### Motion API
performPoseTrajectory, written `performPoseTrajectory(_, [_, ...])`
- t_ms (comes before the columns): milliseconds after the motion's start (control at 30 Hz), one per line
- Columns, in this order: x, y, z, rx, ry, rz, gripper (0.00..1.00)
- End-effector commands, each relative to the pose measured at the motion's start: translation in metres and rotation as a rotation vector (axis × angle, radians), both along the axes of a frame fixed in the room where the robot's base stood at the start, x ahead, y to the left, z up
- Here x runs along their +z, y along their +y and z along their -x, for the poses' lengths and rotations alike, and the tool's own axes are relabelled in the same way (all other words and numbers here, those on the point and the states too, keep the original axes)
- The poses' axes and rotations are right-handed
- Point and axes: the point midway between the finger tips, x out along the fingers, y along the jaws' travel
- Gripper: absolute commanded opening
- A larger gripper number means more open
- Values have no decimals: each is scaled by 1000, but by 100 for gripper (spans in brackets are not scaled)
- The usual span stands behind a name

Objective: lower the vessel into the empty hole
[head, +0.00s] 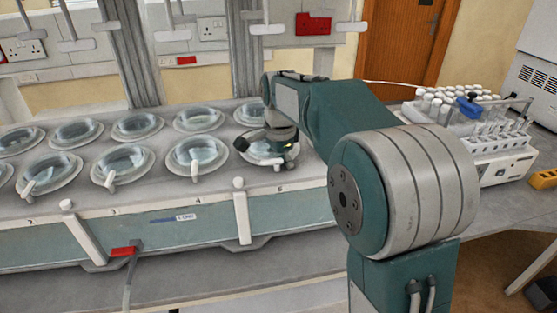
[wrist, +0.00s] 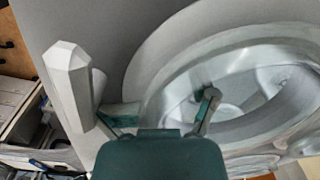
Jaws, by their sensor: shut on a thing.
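My gripper (head: 272,146) is at the right end of the front row of the bath, over the held vessel (head: 262,154). In the wrist view the clear vessel (wrist: 245,90) has a wide pale rim. My gripper (wrist: 165,108) is shut on the vessel's near edge, one finger outside and one finger over the inside of the bowl. In the head view my gripper and arm hide part of this vessel. No open hole shows, and I cannot tell whether the vessel is seated or slightly raised.
Several rimmed vessels, such as one beside mine (head: 195,155), sit in two rows in the grey bath (head: 170,225). White posts (head: 242,212) stand along its front. A white hexagonal post (wrist: 68,75) rises near my gripper. A tube rack (head: 490,125) stands at the right.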

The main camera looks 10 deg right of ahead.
Motion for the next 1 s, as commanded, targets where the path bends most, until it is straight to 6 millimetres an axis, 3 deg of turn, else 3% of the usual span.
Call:
performPoseTrajectory(300, [71,-1,-1,-2,-27,-1,49])
performPoseTrajectory(500, [106,-1,0,-2,-22,-1,49])
performPoseTrajectory(700, [119,-1,2,-3,-17,0,49])
performPoseTrajectory(1000, [119,-1,2,-3,-16,-1,49])
